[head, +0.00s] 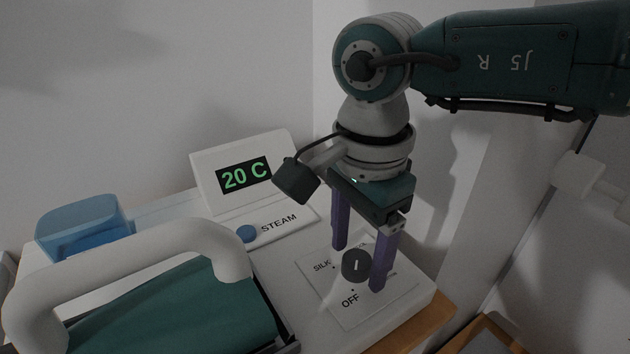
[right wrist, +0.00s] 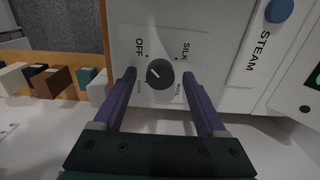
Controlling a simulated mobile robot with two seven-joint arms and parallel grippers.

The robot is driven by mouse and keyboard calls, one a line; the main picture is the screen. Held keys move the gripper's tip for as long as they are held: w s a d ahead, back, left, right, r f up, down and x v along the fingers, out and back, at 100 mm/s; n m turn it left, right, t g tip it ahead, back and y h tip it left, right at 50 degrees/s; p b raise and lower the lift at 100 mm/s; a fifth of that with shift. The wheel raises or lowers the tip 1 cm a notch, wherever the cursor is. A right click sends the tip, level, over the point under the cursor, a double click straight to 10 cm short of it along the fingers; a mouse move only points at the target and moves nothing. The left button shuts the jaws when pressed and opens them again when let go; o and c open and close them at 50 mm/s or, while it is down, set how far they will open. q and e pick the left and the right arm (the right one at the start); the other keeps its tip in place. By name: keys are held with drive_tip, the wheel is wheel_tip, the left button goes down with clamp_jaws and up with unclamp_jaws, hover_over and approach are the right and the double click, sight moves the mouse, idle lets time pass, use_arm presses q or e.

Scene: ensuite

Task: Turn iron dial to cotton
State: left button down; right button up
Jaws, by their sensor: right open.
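The iron station's dial (head: 356,264) is a round dark knob with a white pointer line, on a light label plate. "OFF" and "SILK" are readable around it; other labels are small or partly covered by my fingers. In the right wrist view the dial (right wrist: 160,74) shows between my fingertips, its white line slanting toward the OFF side. My right gripper (head: 359,268) is open, pointing down, with one purple finger on each side of the dial. I cannot tell whether the fingers touch it. My left gripper is not in view.
A display (head: 245,175) reads "20 C". A blue button (head: 247,233) is labelled STEAM. The large white handle (head: 120,240) over a green body stands left of the dial. A blue translucent tank (head: 84,226) is at far left. A wall rises close behind.

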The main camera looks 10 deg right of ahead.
drive_tip(key=shift+f, duration=0.1)
clamp_jaws()
idle(0.6)
